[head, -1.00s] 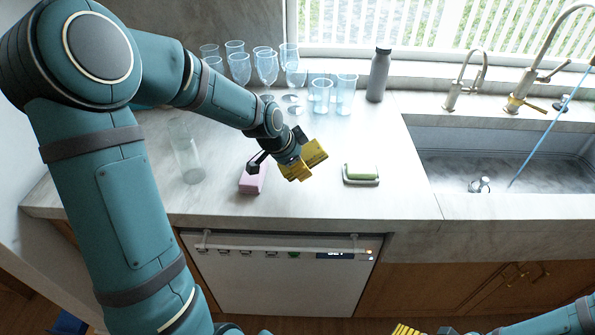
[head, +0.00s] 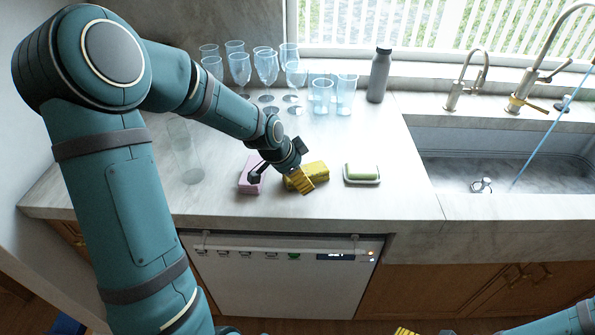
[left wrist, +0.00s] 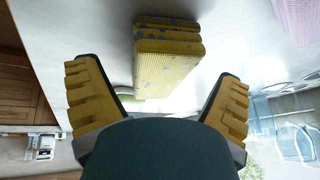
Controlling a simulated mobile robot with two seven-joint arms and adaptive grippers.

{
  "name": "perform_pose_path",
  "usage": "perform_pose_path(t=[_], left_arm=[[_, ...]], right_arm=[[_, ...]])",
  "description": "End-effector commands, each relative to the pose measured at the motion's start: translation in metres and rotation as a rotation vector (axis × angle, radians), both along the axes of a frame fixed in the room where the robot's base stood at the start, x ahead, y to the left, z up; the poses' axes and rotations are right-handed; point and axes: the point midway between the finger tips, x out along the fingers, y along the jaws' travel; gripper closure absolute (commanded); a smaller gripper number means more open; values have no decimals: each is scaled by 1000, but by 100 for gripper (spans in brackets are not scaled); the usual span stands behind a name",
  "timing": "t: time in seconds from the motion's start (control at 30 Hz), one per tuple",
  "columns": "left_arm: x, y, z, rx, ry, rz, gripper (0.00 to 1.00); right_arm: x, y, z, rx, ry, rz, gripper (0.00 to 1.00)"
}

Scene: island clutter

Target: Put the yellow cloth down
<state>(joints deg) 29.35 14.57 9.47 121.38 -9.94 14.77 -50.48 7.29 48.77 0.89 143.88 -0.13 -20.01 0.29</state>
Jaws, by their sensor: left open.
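The yellow cloth (head: 319,171) lies folded on the counter between a pink block and a soap dish. In the left wrist view the cloth (left wrist: 166,70) shows blue dots and stacked folds, beyond and between my spread fingers, with a gap on both sides. My left gripper (head: 297,178) is open, just at the left side of the cloth in the head view, and partly covers it. My right gripper (head: 406,331) shows only its yellow fingertips at the bottom edge, so its opening is not clear.
The pink block (head: 251,176) is close left of my left gripper. A green soap bar on a white dish (head: 361,181) stands to the right. Several clear glasses (head: 266,68) and a grey bottle (head: 379,76) stand behind. The sink (head: 500,160) is at right.

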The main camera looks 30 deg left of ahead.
Motion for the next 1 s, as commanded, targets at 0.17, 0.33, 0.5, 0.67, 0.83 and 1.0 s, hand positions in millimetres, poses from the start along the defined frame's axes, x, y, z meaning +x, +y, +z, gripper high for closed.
perform_pose_path(t=[0.17, 0.33, 0.5, 0.67, 0.83, 1.0], left_arm=[[0, 0, 3, 0, 0, 0, 7], [-6, 3, 22, 2, -3, 3, 7], [-23, 8, 55, 3, -4, 4, 7], [-39, 12, 82, 2, -2, 3, 7], [-50, 15, 103, 2, -2, 1, 7], [-55, 16, 111, 1, -1, 0, 7]], right_arm=[[0, 0, 3, 0, 1, 0, 10], [-1, 0, 10, 0, 2, 0, 10], [1, 0, 17, 0, -2, -3, 10], [3, -1, 22, -1, -6, -7, 10], [4, -1, 25, -2, -8, -9, 10], [5, -1, 26, -3, -10, -10, 10]])
